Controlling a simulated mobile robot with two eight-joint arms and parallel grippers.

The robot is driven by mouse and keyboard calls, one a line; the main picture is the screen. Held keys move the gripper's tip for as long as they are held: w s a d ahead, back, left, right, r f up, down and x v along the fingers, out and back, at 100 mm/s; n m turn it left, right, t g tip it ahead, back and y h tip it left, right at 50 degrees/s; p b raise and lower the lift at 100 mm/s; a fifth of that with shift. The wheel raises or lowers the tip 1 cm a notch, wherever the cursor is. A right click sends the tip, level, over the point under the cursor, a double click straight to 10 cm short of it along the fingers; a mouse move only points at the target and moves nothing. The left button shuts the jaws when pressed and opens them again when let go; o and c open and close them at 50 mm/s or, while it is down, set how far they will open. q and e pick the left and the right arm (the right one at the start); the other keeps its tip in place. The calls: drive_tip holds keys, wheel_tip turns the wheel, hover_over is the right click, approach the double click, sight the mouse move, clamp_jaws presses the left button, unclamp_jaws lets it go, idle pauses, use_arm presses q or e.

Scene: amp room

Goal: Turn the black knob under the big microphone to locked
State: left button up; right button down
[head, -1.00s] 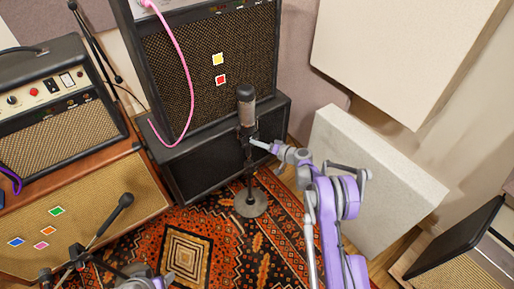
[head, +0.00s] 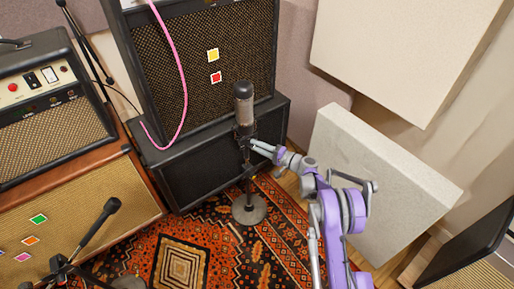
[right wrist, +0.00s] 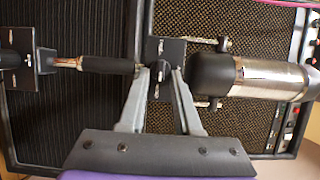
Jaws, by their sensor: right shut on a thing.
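The big microphone (head: 244,103), silver with a black lower end, stands upright on a black stand (head: 249,209) in front of the dark amplifier. In the right wrist view it lies sideways (right wrist: 262,78). The black knob (right wrist: 158,68) is on the dark bracket under the microphone. My right gripper (right wrist: 159,74) has its two grey fingers on either side of the knob, shut on it. In the head view this gripper (head: 253,146) is just below the microphone, and the knob is too small to make out. My left gripper is not in view.
The tall black amplifier (head: 205,85) stands on a black cabinet (head: 215,165) close behind the stand. A pale panel (head: 375,185) leans to the right of my right arm. Another microphone (head: 113,206) stands at the lower left. The patterned rug (head: 215,255) is open in front.

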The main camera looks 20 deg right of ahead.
idle(0.5)
drive_tip(key=c, duration=0.6)
unclamp_jaws()
drive_tip(key=p+v, duration=0.1)
drive_tip(key=v, duration=0.9)
drive_tip(key=shift+s+d, duration=0.3)
